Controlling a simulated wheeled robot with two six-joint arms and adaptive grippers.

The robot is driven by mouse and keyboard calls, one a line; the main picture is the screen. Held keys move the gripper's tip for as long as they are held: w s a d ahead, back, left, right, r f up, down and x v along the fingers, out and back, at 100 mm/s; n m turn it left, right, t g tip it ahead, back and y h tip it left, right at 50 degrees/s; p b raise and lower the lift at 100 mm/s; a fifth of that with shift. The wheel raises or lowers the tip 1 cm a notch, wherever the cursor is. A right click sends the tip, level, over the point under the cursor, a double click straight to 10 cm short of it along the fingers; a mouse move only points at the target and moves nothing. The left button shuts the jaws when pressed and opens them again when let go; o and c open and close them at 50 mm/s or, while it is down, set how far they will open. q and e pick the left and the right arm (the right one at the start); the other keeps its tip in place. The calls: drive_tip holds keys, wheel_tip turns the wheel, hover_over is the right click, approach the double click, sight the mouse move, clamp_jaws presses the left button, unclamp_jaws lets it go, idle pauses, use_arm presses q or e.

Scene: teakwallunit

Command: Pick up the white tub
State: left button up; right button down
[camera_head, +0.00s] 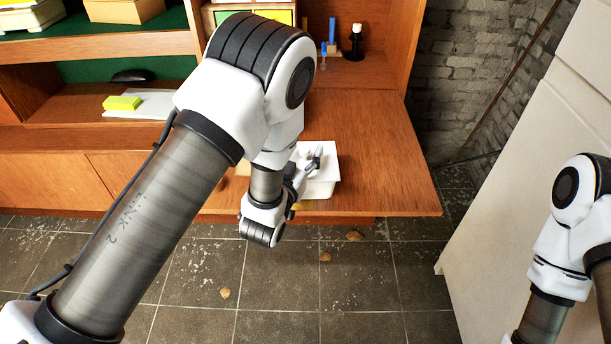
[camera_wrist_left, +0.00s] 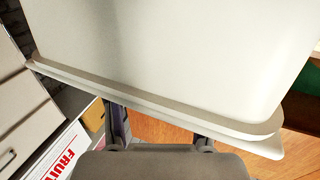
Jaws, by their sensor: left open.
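The white tub (camera_head: 323,187) stands on the fold-down wooden board, partly hidden by my left arm. In the left wrist view, the tub (camera_wrist_left: 180,50) fills the upper picture, with its rim running across at a slant. My left gripper (camera_head: 309,166) is at the tub, in front of its white top in the head view. In the left wrist view my left gripper (camera_wrist_left: 160,124) is open, and its fingers run partly out of sight behind the rim. I cannot tell whether they touch the tub. My right gripper is not in view.
The wooden board (camera_head: 385,165) is bare right of the tub. A black-and-white candlestick-like object (camera_head: 355,42) and blue sticks (camera_head: 332,35) stand behind. A yellow block (camera_head: 122,103) lies at left.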

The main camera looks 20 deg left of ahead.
use_arm(q)
drive_tip(key=shift+w, duration=0.45)
clamp_jaws()
